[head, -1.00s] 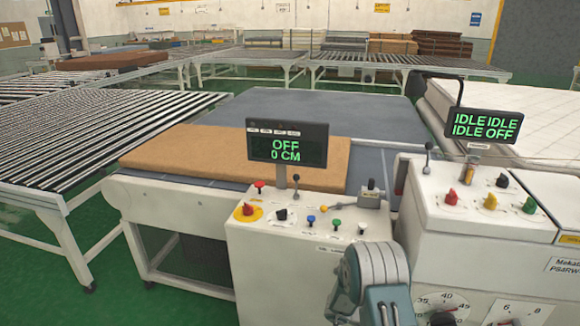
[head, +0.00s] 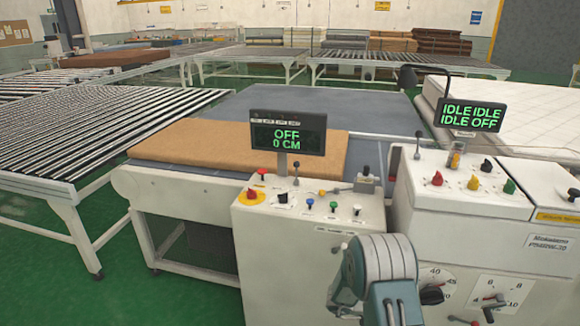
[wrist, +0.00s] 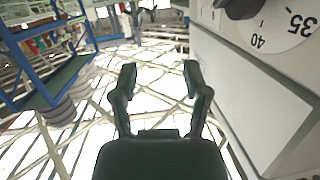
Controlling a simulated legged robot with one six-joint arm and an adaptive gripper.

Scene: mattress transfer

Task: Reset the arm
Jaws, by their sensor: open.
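My gripper (wrist: 160,80) shows in the wrist view with its two dark fingers spread apart and nothing between them. It hangs beside the white side wall of a machine, whose dial with the numbers 35 and 40 (wrist: 265,25) shows at the upper right. In the head view my grey and teal arm is low in the middle, in front of the control consoles, and the gripper itself is out of sight there. The white control console (head: 310,260) has a display (head: 288,135) reading OFF and 0 CM.
A second console (head: 465,195) with knobs stands to the right, its screen (head: 472,115) reading IDLE and OFF. A brown mattress slab (head: 200,144) lies on the machine bed behind. A roller conveyor (head: 90,135) stands at left. Green floor (head: 50,290) is clear at lower left.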

